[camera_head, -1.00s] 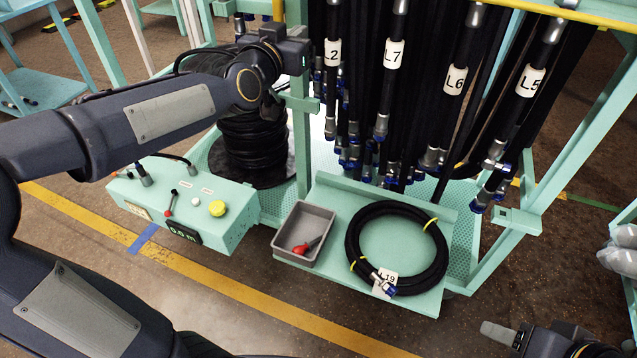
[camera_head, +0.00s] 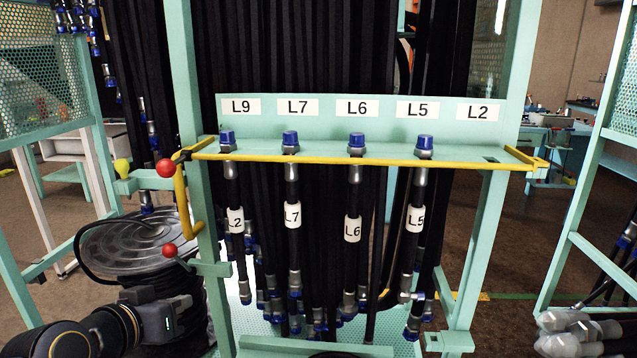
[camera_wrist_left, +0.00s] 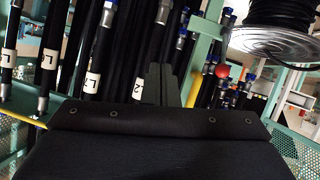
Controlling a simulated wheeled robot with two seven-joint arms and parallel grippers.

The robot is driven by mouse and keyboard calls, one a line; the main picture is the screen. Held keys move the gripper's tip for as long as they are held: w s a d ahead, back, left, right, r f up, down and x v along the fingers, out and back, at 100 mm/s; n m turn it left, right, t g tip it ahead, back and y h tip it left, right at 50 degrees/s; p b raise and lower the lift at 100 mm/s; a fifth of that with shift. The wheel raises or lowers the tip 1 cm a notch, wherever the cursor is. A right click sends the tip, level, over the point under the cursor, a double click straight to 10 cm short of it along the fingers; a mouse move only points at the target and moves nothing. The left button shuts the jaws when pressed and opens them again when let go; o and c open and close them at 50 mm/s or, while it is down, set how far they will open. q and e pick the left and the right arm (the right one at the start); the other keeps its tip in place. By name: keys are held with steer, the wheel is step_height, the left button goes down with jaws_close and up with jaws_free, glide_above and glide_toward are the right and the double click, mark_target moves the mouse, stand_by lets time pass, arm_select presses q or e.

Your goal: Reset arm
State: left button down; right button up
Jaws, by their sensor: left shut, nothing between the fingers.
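My left gripper reaches in low at the left of the head view, beside the hose rack. Its wrist housing shows there, and its fingers are not clearly visible. In the left wrist view my left gripper (camera_wrist_left: 166,84) has its fingers together with nothing between them, in front of the hanging hoses. Black hoses tagged L2 (camera_head: 235,218), L7 (camera_head: 293,215), L6 (camera_head: 352,229) and L5 (camera_head: 415,218) hang from the yellow-edged rack bar (camera_head: 320,160). The L2 hose hangs under the L9 label. The slot under the L2 label is empty. My right gripper is out of view.
A hose reel (camera_head: 125,240) with a grey disc stands at the left, behind my left arm. Red ball knobs (camera_head: 167,168) stick out from the rack's left post. Pale wrapped items (camera_head: 575,330) sit at the lower right. Floor shows right of the rack.

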arm_select(q)
steer(key=s+d+f+n+g, duration=0.1)
steer(key=s+f+g, duration=0.2)
steer(key=s+f, duration=0.55)
steer(key=s+d+f+n+g, duration=0.15)
steer(key=s+f+g, duration=0.3)
steer(key=s, duration=0.75)
step_height(320, 180, up, 12)
steer(key=p, duration=1.2)
steer(key=shift+w+m+h, duration=0.3)
steer(key=shift+w+m, duration=0.05)
steer(key=shift+t, duration=0.25)
